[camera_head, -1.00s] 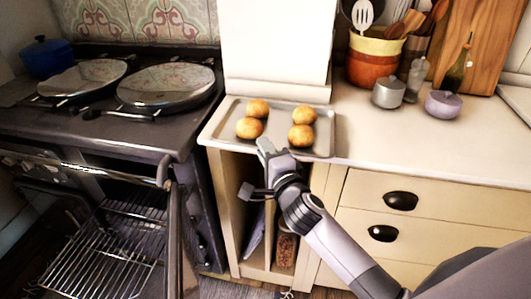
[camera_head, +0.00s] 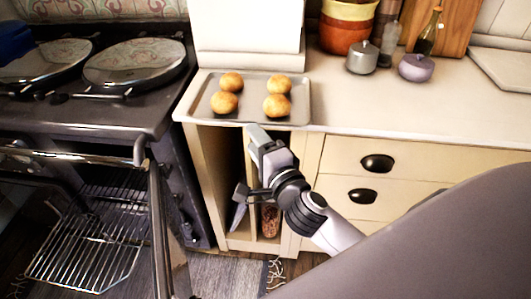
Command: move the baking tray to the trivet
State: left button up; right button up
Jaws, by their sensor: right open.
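The grey baking tray (camera_head: 203,107) lies flat at the left end of the pale counter, with several round golden buns (camera_head: 277,105) on it. My right gripper (camera_head: 247,161) is open and empty in front of the counter, just below the tray's front edge. One finger points up close to that edge, and the other is lower, in front of the open cupboard. Whether the upper finger touches the counter edge cannot be told. I see no trivet that I can make out. My left gripper is out of view.
A dark stove (camera_head: 120,110) with two round lids stands left, its oven open with a wire rack (camera_head: 85,250) showing. A white block (camera_head: 250,35) stands behind the tray. A grey pot (camera_head: 362,58) and a purple pot (camera_head: 416,68) stand right. The counter between (camera_head: 400,110) is clear.

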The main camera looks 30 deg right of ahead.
jog(key=s+a+f+n+t+y, duration=0.1)
jog(key=s+a+f+n+y, duration=0.15)
jog(key=s+n, duration=0.6)
jog(key=s+d+f+n+g, duration=0.1)
jog(key=s+f+n+g, duration=0.3)
jog(key=f, duration=0.6)
jog(key=s+d+f+n+g, duration=0.1)
jog(key=s+f+n+g, duration=0.3)
jog(key=s+f+n, duration=0.2)
notch_tip(320, 180, down, 4)
jog(key=shift+s+n+g, duration=0.15)
jog(key=shift+n+g, duration=0.15)
jog(key=shift+n, duration=0.65)
